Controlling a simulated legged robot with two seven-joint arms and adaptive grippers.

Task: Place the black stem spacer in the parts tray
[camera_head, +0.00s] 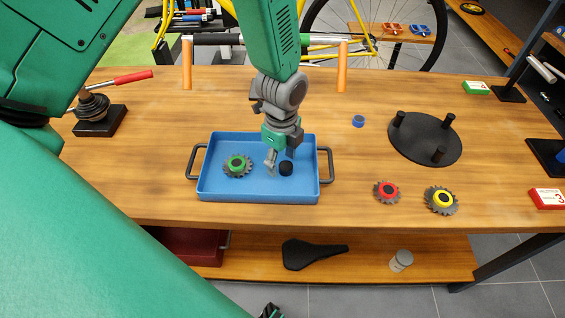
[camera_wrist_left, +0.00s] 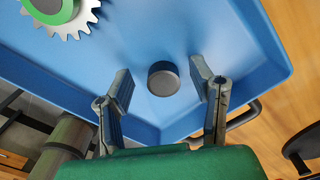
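The black stem spacer (camera_head: 286,169) is a short dark cylinder on the floor of the blue parts tray (camera_head: 228,196), right of the tray's middle. My left gripper (camera_head: 280,158) points down over the tray, with its fingers just above and beside the spacer. In the left wrist view the spacer (camera_wrist_left: 163,79) shows between and beyond the two spread fingertips (camera_wrist_left: 161,73), with a gap on each side. The left gripper is open and holds nothing. A small dark and green piece at the bottom edge may be my right gripper (camera_head: 270,311); its fingers cannot be made out.
A green-centred cog (camera_head: 238,165) lies in the tray's left half. Dark handles flank the tray. To the right lie a blue ring (camera_head: 358,121), a black round stand (camera_head: 425,142), a red-centred cog (camera_head: 387,191) and a yellow-centred cog (camera_head: 441,200). Orange posts (camera_head: 342,68) stand behind.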

